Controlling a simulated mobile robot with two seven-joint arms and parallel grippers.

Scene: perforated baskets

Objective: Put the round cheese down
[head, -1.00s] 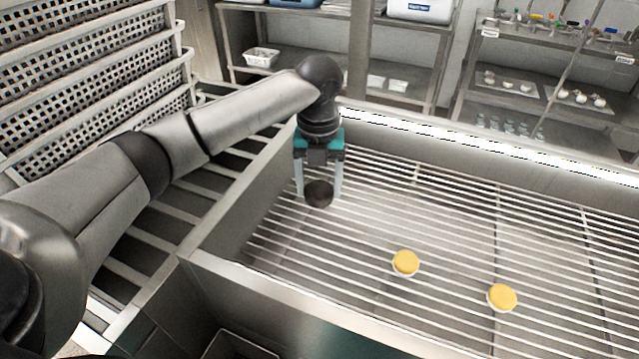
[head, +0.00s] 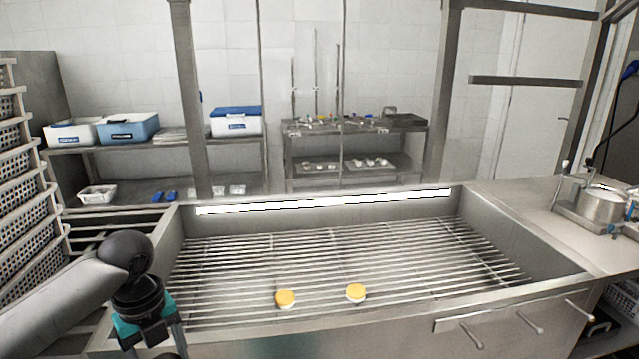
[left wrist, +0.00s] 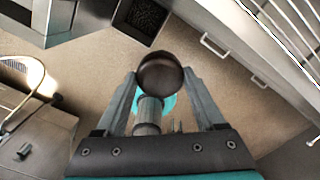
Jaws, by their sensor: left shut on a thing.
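The round cheese (left wrist: 160,72) is a dark brown ball in the left wrist view. My left gripper (left wrist: 162,84) is shut on it, one finger on each side. In the head view my left gripper (head: 152,343) is at the lower left, by the near left corner of the slatted sink (head: 420,262). Its fingertips and the cheese are cut off by the bottom edge there. In the left wrist view, floor shows beyond the cheese. My right gripper is in neither view.
Two yellow-topped round pieces (head: 285,299) (head: 356,292) lie on the sink's slats; much of the rest is bare. Stacked perforated baskets (head: 28,215) stand at the left. A dark perforated basket (left wrist: 143,18) shows in the left wrist view. Drawer fronts with handles (head: 530,322) face the front.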

